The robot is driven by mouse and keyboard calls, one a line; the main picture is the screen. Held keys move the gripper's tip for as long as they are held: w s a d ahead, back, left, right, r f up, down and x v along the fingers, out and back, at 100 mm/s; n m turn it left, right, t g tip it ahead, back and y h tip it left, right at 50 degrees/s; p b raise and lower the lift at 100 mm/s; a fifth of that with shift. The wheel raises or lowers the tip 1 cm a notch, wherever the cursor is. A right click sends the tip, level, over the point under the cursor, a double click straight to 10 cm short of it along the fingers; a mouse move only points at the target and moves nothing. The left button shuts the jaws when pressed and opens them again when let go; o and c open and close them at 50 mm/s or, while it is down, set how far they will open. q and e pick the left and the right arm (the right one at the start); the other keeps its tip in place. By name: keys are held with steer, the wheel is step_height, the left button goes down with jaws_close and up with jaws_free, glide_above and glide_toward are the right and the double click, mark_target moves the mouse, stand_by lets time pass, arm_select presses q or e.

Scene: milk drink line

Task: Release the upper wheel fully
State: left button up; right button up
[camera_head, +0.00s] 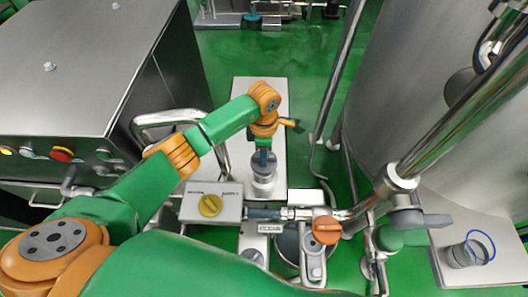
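My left arm comes in from the left, and its gripper (263,157) points down over a small grey metal cylinder (263,184) on a pale plate. The fingers overlap in this view, so I cannot tell their opening or whether they touch the cylinder. A yellow round knob (210,205) sits on a grey box to the lower left of the gripper. An orange valve wheel (327,229) sits on the pipework to the lower right. Which one is the upper wheel is not clear. My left gripper is apart from both. My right gripper does not show.
A large steel tank (425,85) and slanting pipes stand at the right. A steel cabinet (75,65) with buttons stands at the left. A bent metal handrail (165,117) is close to my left arm. A small container (463,254) with a blue ring stands lower right.

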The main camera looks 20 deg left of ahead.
arm_select(q)
jaws_close()
steer(key=shift+n, duration=0.4)
steer(key=n+b, duration=0.1)
steer(key=n, duration=0.2)
steer(key=n+b, duration=0.1)
steer(key=n, duration=0.8)
steer(key=shift+b, duration=0.3)
steer(key=n, duration=0.4)
steer(key=shift+r+n, duration=0.1)
steer(key=shift+n, duration=0.6)
